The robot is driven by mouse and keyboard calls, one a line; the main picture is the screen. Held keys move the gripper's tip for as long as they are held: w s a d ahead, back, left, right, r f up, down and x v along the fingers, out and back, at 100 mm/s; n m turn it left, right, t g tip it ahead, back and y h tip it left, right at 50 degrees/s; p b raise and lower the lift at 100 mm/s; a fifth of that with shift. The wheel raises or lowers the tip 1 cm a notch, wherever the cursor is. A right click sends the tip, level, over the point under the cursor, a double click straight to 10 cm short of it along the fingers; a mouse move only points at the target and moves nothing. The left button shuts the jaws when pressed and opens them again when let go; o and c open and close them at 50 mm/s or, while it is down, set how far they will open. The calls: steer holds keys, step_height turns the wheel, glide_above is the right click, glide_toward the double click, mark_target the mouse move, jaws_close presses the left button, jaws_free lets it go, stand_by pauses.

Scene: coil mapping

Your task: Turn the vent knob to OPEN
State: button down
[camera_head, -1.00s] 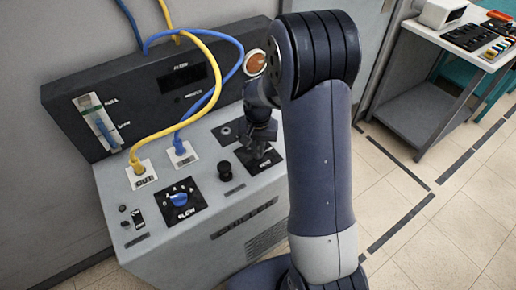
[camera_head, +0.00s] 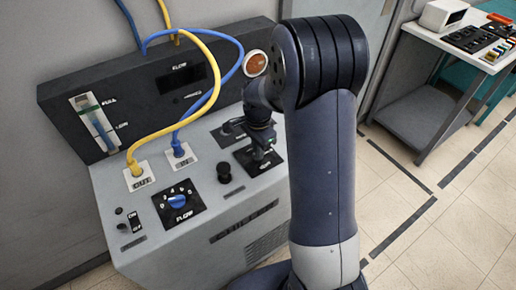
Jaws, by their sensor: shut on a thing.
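The grey console (camera_head: 190,235) stands against the wall with a sloped top. My gripper (camera_head: 260,158) reaches down onto the black square plate (camera_head: 272,166) at the right of that top. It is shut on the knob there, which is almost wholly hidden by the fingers. The plate's markings are too small and too covered to read, so I cannot tell which way the knob points. The blue FLOW knob (camera_head: 177,201) sits on its own numbered plate to the left, apart from my gripper.
A black round knob (camera_head: 223,171) stands between the two plates. Yellow (camera_head: 187,133) and blue (camera_head: 211,103) hoses loop down to the OUT and IN ports. A small switch (camera_head: 133,219) is at the left. A side table (camera_head: 440,75) with equipment stands at the right.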

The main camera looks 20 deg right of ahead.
steer(key=shift+m, duration=0.5)
steer(key=c, duration=1.5)
jaws_free()
steer(key=shift+o, duration=0.2)
step_height(320, 180, up, 11)
steer(key=shift+f, duration=0.15)
step_height(320, 180, down, 11)
steer(key=shift+r, duration=0.15)
steer(key=shift+r, duration=0.15)
